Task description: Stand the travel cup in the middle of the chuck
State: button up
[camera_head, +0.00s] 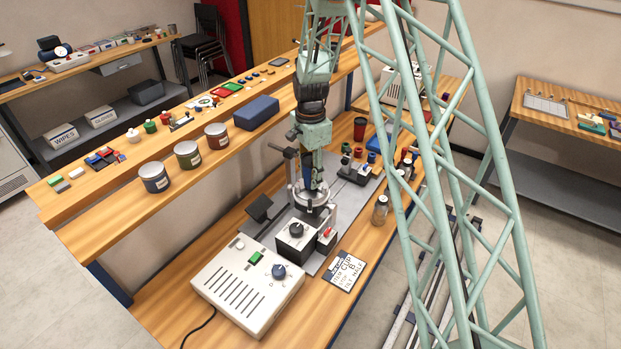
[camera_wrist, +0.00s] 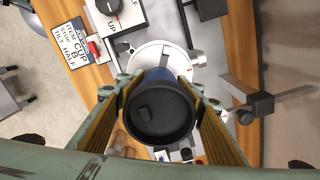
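The travel cup (camera_wrist: 158,112) has a black lid and a blue body, and I look down on its lid in the wrist view. My gripper (camera_wrist: 161,92) has its fingers on both sides of the cup, shut on it just below the lid. In the head view my gripper (camera_head: 309,165) points down over the round metal chuck (camera_head: 313,199), and the cup looks upright. The chuck's pale disc (camera_wrist: 148,56) shows behind the cup in the wrist view. The cup's base is hidden, so I cannot tell whether it touches the chuck.
A black control box (camera_head: 295,238) and a white controller (camera_head: 248,287) stand in front of the chuck. A label card (camera_head: 350,270) and a small jar (camera_head: 380,209) lie to the right. A red cup (camera_head: 360,128) and small parts stand behind.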

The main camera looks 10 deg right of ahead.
aim_at(311, 158)
jog(key=shift+f, duration=0.45)
jog(key=shift+f, duration=0.2)
jog(key=o, duration=0.7)
jog(key=shift+c, duration=0.2)
jog(key=shift+r, duration=0.2)
notch_tip(311, 158, up, 11)
jog(key=shift+r+b, duration=0.1)
jog(key=shift+b, duration=0.2)
jog(key=shift+r, duration=0.4)
jog(key=shift+r, duration=0.15)
dwell(0.4)
